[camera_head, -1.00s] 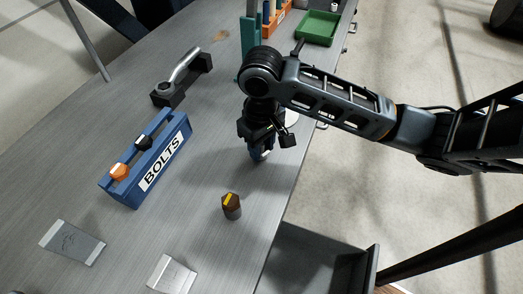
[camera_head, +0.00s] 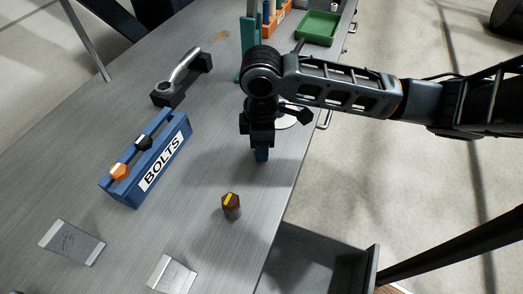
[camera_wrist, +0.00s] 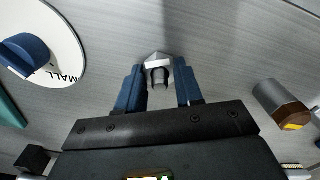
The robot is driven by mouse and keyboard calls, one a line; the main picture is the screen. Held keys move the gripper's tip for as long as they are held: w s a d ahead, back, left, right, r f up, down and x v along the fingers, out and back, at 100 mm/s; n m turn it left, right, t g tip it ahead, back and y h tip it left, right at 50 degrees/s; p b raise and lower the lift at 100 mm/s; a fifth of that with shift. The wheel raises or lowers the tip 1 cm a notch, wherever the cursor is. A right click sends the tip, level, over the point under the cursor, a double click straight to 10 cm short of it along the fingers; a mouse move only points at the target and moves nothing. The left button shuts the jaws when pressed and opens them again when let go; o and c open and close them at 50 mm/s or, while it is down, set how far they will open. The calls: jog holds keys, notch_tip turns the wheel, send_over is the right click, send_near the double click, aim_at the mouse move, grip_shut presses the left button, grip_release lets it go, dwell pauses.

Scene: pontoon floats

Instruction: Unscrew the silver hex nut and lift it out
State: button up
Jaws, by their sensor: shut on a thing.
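The silver hex nut (camera_wrist: 155,60) shows in the wrist view between the tips of my gripper's two blue fingers (camera_wrist: 159,76). A short round grey piece sticks out at its middle, towards the camera. My gripper is shut on the nut. In the head view my gripper (camera_head: 261,154) points down over the grey bench, near its right edge, and hides the nut. I cannot tell whether the nut is clear of the bench.
A brown hex-topped piece with a yellow mark (camera_head: 231,206) stands nearby. A white disc (camera_wrist: 66,50) with a blue knob lies close by. The blue BOLTS rack (camera_head: 150,165), a black-based handle (camera_head: 180,80) and a green tray (camera_head: 318,28) are farther off.

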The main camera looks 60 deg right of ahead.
jog(key=n, duration=0.5)
jog(key=o, duration=0.9)
